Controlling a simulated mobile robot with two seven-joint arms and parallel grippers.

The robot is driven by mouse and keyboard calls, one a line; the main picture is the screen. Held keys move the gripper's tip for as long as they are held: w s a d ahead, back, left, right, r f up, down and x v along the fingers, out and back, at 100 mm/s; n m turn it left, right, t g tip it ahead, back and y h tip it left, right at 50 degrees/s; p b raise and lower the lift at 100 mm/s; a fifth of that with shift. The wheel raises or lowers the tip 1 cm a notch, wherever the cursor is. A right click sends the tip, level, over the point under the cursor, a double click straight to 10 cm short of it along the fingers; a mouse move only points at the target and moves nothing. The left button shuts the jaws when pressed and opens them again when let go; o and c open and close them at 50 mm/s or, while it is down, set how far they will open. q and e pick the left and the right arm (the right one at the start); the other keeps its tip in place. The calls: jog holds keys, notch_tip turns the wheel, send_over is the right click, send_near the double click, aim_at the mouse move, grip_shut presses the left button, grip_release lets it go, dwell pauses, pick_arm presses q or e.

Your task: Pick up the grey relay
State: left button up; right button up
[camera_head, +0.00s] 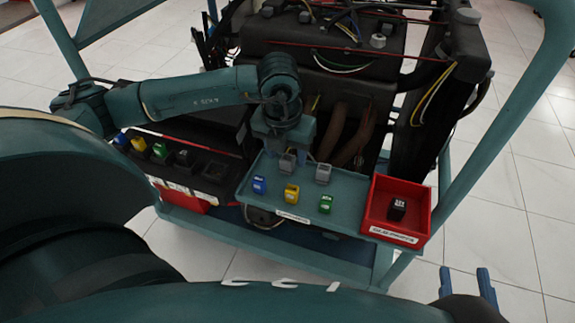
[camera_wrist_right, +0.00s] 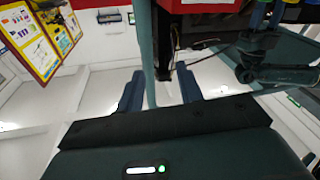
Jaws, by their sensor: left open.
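Two grey blocks that look like relays are at the back of the teal tray (camera_head: 345,210). One grey relay (camera_head: 287,163) is directly below my left gripper (camera_head: 285,148), which points down. The other grey relay (camera_head: 323,173) stands a little to the right. The left gripper is open; its fingers are partly hidden by its body, and I cannot tell whether they touch the nearer relay. My right gripper (camera_head: 468,283) is at the lower right, away from the tray. In the right wrist view its two fingers (camera_wrist_right: 160,92) are apart with nothing between them.
Blue (camera_head: 259,185), yellow (camera_head: 291,193) and green (camera_head: 325,204) relays stand in front on the tray. A red bin (camera_head: 423,222) at right holds a black relay (camera_head: 397,209). A black socket panel (camera_head: 215,188) with several relays is at left. The engine (camera_head: 320,60) rises behind.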

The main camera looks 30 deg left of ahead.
aim_at(287, 159)
pick_arm(q)
jog(key=f, duration=0.3)
jog(key=shift+w+a+b, duration=0.1)
jog(key=shift+w+b, duration=0.2)
jog(key=shift+w, duration=0.1)
jog(key=c, duration=1.1)
